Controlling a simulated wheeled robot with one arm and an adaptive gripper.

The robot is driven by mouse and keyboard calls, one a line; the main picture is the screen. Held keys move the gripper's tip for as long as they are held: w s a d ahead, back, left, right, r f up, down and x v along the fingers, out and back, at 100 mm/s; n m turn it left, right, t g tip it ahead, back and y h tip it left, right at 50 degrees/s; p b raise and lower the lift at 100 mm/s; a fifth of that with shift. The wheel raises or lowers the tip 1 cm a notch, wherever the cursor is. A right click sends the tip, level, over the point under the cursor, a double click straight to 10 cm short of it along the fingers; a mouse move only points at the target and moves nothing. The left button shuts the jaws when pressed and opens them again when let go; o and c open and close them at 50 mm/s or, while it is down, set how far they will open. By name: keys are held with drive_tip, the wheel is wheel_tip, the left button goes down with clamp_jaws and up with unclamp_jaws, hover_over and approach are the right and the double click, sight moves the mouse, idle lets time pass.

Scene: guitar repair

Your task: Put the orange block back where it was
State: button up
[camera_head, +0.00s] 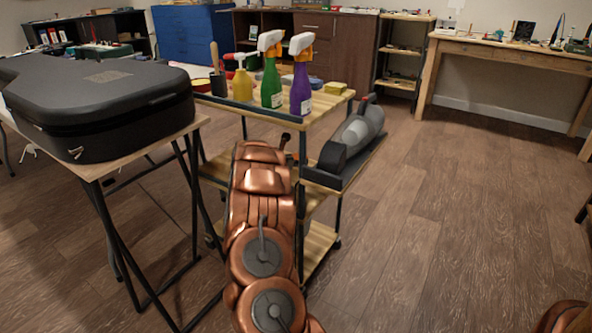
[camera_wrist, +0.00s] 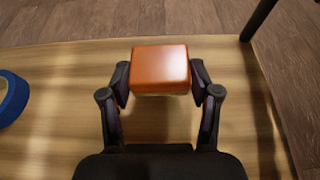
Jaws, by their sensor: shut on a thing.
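The orange block (camera_wrist: 160,69) is between the two fingers of my gripper (camera_wrist: 160,84) in the wrist view. My gripper is shut on it, with one finger against each side. Below the block is a light wooden surface (camera_wrist: 60,120); I cannot tell whether the block touches it. In the head view my copper-coloured arm reaches toward the wooden cart (camera_head: 320,115). The block and my gripper are hidden behind the arm there.
A blue tape roll (camera_wrist: 10,98) lies at the left in the wrist view. Yellow, green (camera_head: 271,85) and purple (camera_head: 301,88) bottles stand on the cart's top. A grey handheld vacuum (camera_head: 355,132) is on its right side. A black guitar case (camera_head: 100,105) lies on a table at left.

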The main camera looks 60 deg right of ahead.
sight(296, 174)
drive_tip(key=shift+f+b, duration=0.9)
drive_tip(key=shift+f, duration=1)
drive_tip(key=shift+r, duration=0.1)
drive_tip(key=o, duration=1.2)
drive_tip(key=shift+c, duration=0.2)
drive_tip(key=p+v, duration=0.2)
drive_tip(key=v, duration=0.9)
drive_tip(key=shift+s+a+r+p, duration=0.1)
drive_tip(key=shift+a+r+p, duration=0.1)
drive_tip(key=shift+a+p, duration=0.25)
